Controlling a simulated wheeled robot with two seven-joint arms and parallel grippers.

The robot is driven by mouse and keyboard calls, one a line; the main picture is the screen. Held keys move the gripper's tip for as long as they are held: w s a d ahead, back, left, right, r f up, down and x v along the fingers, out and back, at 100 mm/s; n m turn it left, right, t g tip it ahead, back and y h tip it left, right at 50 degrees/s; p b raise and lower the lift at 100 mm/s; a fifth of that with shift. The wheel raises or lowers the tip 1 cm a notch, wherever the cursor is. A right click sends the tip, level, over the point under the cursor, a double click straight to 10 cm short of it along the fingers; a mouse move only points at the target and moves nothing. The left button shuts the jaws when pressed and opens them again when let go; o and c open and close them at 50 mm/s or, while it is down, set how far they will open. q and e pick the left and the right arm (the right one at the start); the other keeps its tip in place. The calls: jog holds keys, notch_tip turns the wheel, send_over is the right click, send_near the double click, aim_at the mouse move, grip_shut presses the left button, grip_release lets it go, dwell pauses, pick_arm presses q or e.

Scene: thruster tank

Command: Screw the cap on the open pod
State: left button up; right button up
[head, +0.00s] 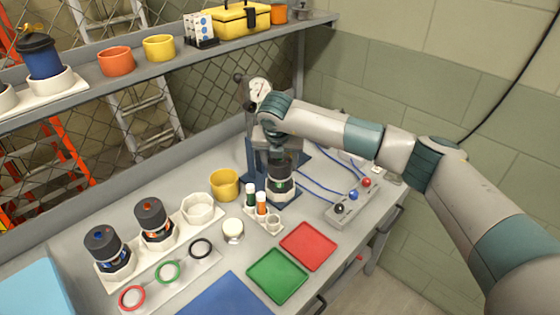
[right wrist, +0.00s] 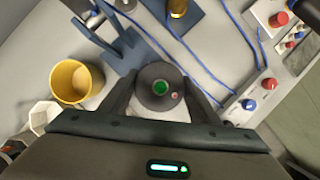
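My right gripper (head: 281,157) points down over a dark pod (head: 280,185) with a pale band, which stands upright by the blue stand. The rack's third socket (head: 198,208) is empty. My left gripper is out of view.
Red, green and black rings (head: 168,272) lie before the rack. A yellow cup (head: 224,184), small vials (head: 261,205), a white jar (head: 232,230), red tray (head: 308,246) and green tray (head: 278,276) are nearby. A button box (head: 352,203) with blue cables stands to the right.

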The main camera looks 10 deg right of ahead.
jog(key=o, duration=0.3)
jog(key=shift+c, duration=1.3)
jog(key=shift+a+f+m+h+b, duration=0.1)
jog(key=shift+m+h+b, duration=0.2)
jog(key=shift+m+b, duration=0.55)
jog(key=m+g+h+b, duration=0.1)
jog(key=m, duration=0.3)
jog(key=shift+m+b, duration=0.3)
jog(key=shift+m, duration=0.05)
jog(key=shift+m+g+h+b, duration=0.5)
jog(key=shift+m+g+b, duration=0.15)
jog(key=shift+m, duration=0.85)
jog(key=shift+d+m, duration=0.3)
jog(key=shift+m, duration=0.2)
